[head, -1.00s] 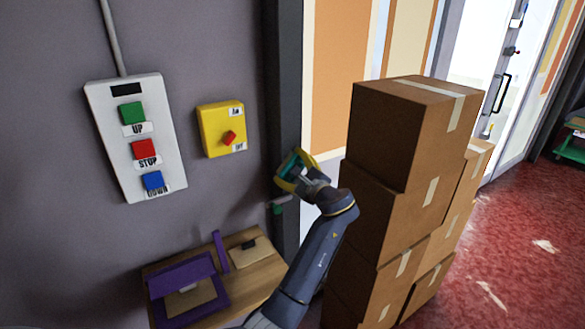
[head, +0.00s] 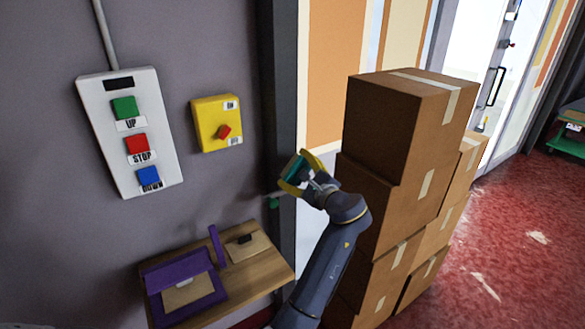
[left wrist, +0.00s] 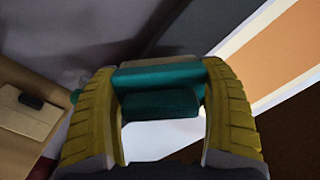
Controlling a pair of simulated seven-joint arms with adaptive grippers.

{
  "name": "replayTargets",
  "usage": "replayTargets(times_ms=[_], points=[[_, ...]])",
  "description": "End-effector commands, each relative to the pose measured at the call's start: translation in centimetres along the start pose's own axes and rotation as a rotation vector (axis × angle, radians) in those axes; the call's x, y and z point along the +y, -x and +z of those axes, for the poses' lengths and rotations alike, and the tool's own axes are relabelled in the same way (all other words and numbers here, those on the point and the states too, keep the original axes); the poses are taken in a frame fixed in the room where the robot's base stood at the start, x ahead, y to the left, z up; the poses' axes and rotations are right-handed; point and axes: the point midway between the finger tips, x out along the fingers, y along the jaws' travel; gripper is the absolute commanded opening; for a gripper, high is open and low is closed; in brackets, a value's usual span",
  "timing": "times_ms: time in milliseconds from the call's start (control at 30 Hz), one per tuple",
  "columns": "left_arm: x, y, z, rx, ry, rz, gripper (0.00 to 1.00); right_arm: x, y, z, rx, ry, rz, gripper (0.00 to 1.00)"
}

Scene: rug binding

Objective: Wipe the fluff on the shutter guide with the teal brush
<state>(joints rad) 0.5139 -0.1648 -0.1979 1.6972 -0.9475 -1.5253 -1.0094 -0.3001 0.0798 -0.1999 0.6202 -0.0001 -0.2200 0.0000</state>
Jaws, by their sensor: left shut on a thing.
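The shutter guide (head: 284,75) is a dark vertical strip at the edge of the grey wall in the head view. My left gripper (head: 298,171), with yellow fingers, is in front of its lower part, near the guide's right edge. It is shut on the teal brush (head: 293,168). In the left wrist view the teal brush (left wrist: 158,88) lies crosswise between the yellow fingers of the left gripper (left wrist: 160,95). I cannot tell whether the brush touches the guide. No fluff can be made out. My right gripper is not in view.
Stacked cardboard boxes (head: 400,130) stand close right of my left arm. A wooden shelf (head: 262,275) with a purple-framed item (head: 185,285) is below left. A yellow switch box (head: 217,123) and a white button panel (head: 128,130) are on the wall.

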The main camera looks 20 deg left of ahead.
Motion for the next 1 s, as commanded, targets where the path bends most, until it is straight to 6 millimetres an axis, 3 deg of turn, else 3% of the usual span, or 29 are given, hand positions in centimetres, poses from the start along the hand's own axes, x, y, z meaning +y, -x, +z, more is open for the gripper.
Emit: replayTargets(times_ms=[367,733,1000], points=[[0.0,0.3,0.0,0.000,0.000,-0.001,0.51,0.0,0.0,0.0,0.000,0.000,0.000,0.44],[0.0,2.7,0.0,0.001,0.001,0.000,0.51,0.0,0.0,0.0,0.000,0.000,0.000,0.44],[0.0,3.0,0.0,-0.001,0.000,0.000,0.51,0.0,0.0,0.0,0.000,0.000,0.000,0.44]])
